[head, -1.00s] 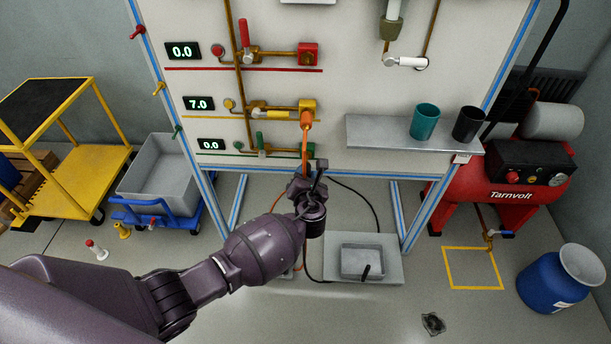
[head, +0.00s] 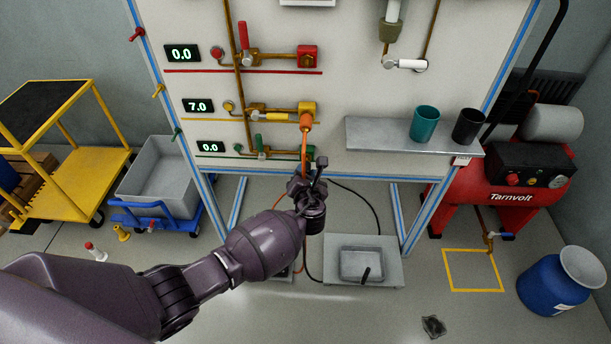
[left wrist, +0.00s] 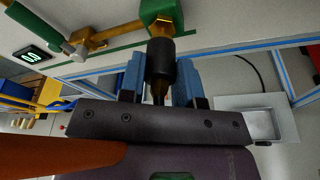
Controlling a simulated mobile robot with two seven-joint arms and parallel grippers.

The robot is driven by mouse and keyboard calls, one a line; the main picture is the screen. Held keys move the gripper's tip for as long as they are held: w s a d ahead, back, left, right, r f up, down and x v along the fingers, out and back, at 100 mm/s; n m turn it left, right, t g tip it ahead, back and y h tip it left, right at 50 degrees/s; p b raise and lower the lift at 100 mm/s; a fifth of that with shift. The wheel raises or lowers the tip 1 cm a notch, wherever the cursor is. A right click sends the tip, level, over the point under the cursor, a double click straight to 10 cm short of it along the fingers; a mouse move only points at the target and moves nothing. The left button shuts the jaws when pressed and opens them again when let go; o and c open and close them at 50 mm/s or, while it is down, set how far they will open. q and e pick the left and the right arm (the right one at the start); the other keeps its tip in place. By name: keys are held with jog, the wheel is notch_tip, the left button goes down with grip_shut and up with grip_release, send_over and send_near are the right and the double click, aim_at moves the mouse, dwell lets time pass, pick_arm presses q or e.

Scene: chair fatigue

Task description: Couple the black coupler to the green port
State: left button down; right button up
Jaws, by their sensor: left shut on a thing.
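The black coupler (left wrist: 161,62) stands upright between the blue fingers of my left gripper (left wrist: 159,82) in the left wrist view. My left gripper is shut on it. The green port (left wrist: 160,14) is directly above, with a short brass stub pointing down at the coupler's top. The coupler's top meets or nearly meets that stub; I cannot tell if it is seated. In the head view my left gripper (head: 311,179) is below the panel's green line, and it largely hides the coupler and port. My right gripper is not in view.
An orange coupler (head: 306,122) with an orange hose hangs from the yellow port (head: 307,108), close to my left gripper. A grey shelf (head: 385,136) with a teal cup (head: 425,124) and a black cup (head: 468,125) is to the right. A grey tray (head: 390,272) lies below.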

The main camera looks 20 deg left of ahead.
pick_arm(q)
jog(key=shift+w+a, duration=0.15)
jog(key=shift+w, duration=0.55)
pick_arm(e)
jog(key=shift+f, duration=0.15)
pick_arm(q)
jog(key=c, duration=0.8)
grip_release()
jog(key=shift+o, duration=0.2)
jog(key=p+v, duration=0.3)
jog(key=v, duration=0.8)
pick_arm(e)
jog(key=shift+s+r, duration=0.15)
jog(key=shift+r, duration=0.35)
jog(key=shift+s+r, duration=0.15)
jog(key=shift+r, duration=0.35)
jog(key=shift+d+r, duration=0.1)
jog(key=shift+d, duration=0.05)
